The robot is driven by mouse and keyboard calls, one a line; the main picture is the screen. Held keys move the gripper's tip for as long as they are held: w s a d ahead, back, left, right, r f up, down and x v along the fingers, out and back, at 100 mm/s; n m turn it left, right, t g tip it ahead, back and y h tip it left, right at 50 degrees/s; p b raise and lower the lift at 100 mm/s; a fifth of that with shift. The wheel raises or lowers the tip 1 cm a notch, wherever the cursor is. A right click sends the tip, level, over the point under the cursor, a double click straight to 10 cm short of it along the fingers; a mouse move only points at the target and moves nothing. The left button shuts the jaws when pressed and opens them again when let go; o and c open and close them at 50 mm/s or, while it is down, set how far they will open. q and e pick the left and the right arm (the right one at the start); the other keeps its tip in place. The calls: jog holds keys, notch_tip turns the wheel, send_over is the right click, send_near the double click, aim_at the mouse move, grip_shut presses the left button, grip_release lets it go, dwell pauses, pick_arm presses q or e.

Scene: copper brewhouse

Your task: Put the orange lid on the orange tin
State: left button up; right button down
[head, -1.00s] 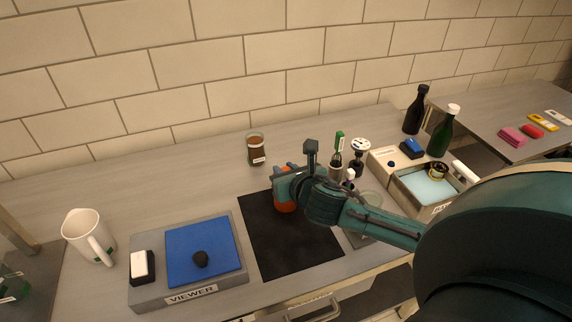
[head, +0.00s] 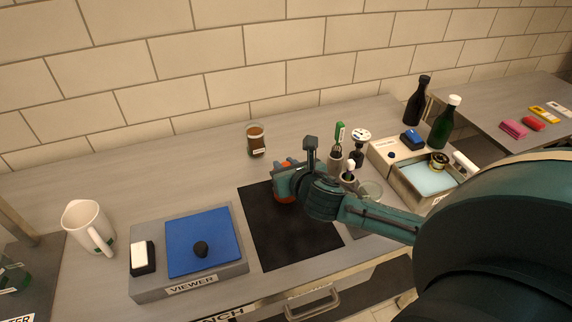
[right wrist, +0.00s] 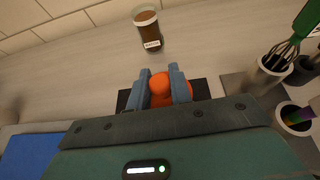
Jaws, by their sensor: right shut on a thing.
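My right gripper (head: 285,182) is above the black mat and shut on an orange piece, which looks like the orange lid (right wrist: 160,84). In the right wrist view this piece shows rounded and orange between the two blue-grey fingers. More orange (head: 285,198) shows just below the fingers in the head view, probably the orange tin. The gripper hides most of both, so I cannot tell whether lid and tin touch or line up. My left gripper is in neither view.
The black mat (head: 290,240) is bare towards the front. A blue-topped viewer box (head: 190,284) and white jug (head: 88,228) stand left. A brown-filled jar (head: 256,142) is behind. Utensil holders (head: 336,160), a blue-filled basin (head: 425,183) and bottles (head: 444,125) are right.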

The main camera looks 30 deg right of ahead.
jog(key=shift+f+b, duration=0.4)
jog(key=shift+f, duration=0.5)
jog(key=c, duration=1.6)
grip_release()
jog(key=shift+o, duration=0.5)
jog(key=o, duration=0.5)
jog(key=shift+c, duration=0.2)
